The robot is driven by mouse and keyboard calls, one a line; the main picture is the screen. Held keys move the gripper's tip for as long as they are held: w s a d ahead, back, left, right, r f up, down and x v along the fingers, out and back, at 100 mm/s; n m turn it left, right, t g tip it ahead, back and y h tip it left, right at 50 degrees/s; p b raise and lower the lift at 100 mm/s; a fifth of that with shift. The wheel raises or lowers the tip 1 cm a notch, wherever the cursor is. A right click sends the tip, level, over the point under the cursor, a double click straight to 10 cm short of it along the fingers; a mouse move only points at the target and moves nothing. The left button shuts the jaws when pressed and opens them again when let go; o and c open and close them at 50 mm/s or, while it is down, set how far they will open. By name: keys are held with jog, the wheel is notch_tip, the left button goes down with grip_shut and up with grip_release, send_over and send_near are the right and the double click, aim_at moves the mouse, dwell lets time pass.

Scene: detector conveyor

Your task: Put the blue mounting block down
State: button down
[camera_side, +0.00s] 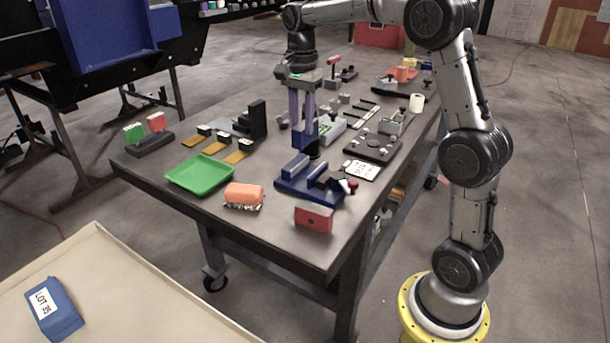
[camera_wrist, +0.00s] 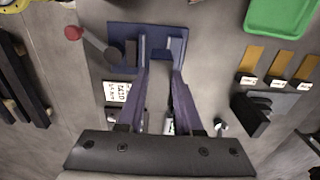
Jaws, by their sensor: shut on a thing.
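My gripper (camera_side: 305,135) points down above the table, its two long purple fingers close together. It is shut on a blue piece, the mounting block, at the fingertips; the fingers hide much of it. In the side view the fixture (camera_side: 294,188), with a red-knobbed screw, stands in front of the fingertips. I cannot tell whether the block touches anything below.
A green tray (camera_side: 200,174), an orange-topped item (camera_side: 244,195) and a red block (camera_side: 314,218) lie near the front edge. A white label card (camera_side: 362,170) lies right of the fixture. A dark stepped stand (camera_side: 258,119) is behind.

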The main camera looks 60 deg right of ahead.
notch_tip(320, 180, down, 10)
jog(key=shift+s+a+f, duration=0.1)
jog(key=shift+s, duration=0.05)
dwell(0.4)
jog(key=c, duration=0.6)
grip_release()
jog(key=shift+r, duration=0.2)
